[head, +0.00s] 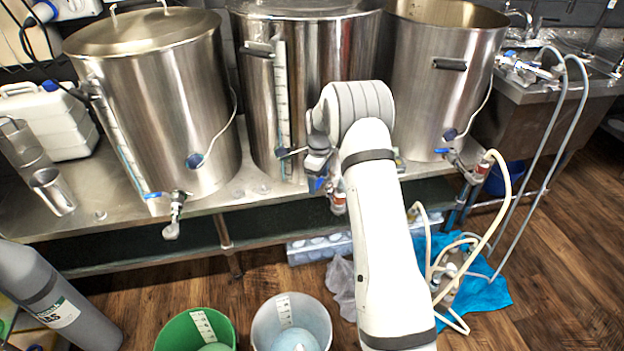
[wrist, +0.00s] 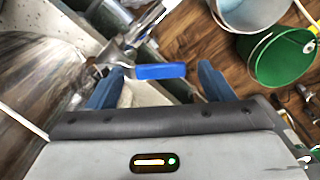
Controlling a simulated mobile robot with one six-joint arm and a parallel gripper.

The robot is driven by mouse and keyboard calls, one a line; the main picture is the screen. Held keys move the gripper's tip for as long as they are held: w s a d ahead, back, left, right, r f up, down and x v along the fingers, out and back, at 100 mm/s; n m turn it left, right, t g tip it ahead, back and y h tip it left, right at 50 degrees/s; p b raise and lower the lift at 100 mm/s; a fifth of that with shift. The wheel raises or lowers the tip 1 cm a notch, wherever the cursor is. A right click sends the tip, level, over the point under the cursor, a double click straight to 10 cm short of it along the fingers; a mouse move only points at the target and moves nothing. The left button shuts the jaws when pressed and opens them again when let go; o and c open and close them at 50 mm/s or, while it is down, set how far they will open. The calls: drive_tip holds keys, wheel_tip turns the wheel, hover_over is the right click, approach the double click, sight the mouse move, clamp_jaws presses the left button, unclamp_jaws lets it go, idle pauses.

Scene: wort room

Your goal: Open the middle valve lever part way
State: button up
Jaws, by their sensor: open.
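The middle steel kettle (head: 255,110) stands on the metal bench, and its valve is mostly hidden behind my arm in the head view. The middle valve lever (wrist: 160,71) is a flat blue handle in the wrist view, running sideways from the metal valve stem at its left. My gripper (wrist: 157,82) is open, with one blue finger at each side and the lever across the gap ahead of it. I cannot tell whether a finger touches it. In the head view my gripper (head: 319,168) is down at the front of the middle kettle.
The left kettle (head: 155,100) and right kettle (head: 445,80) flank it, each with a front valve. A green bucket (head: 170,338) and a white bucket (head: 262,325) stand on the floor. A pale hose (head: 500,205) hangs from the right valve. A grey cylinder (head: 50,290) stands lower left.

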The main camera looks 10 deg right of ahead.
sight(319, 183)
drive_tip(key=shift+r+p, duration=0.35)
drive_tip(key=shift+r, duration=3.55)
